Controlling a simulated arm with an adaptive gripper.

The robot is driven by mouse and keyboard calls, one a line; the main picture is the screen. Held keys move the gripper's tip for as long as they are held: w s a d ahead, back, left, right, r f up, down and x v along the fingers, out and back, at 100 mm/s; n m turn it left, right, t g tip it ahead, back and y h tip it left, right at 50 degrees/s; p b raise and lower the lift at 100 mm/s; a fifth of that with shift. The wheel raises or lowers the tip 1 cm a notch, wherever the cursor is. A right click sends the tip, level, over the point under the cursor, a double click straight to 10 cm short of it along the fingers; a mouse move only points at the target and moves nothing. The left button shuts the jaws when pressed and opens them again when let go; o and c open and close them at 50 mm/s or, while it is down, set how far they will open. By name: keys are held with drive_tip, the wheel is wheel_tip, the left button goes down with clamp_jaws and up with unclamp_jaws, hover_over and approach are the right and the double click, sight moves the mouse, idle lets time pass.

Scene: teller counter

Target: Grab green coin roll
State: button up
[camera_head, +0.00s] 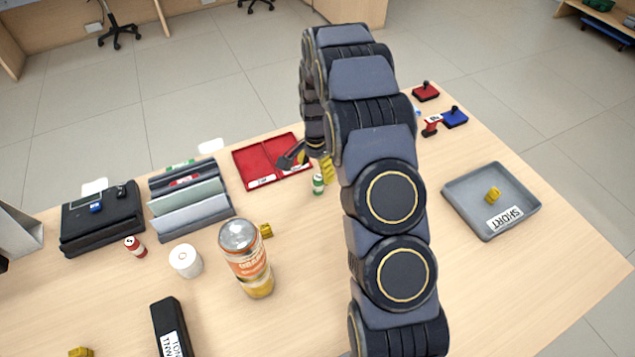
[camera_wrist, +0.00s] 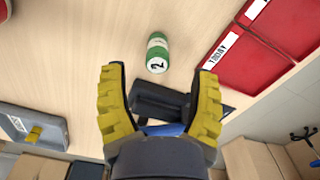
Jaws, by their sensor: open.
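The green coin roll (camera_head: 318,184) stands upright on the counter near the red tray, with a white band around it. In the wrist view the green coin roll (camera_wrist: 157,53) shows a "2" on its white label, beyond the fingertips and apart from them. My gripper (camera_wrist: 162,78) has its two yellow fingers spread, with nothing held between them. In the head view my gripper (camera_head: 318,166) is just behind and above the roll, partly hidden by my arm.
The red tray (camera_head: 244,172) lies close to the roll. A grey SHORT tray (camera_head: 468,221) holding a yellow block is at right. A drink bottle (camera_head: 243,250), white paper roll (camera_head: 185,261) and red coin roll (camera_head: 135,247) stand nearer. Bare counter lies in front of the green roll.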

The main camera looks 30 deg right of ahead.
sight(318, 186)
drive_tip(key=f, duration=0.7)
drive_tip(key=shift+d, duration=0.35)
drive_tip(key=shift+c, duration=0.4)
clamp_jaws()
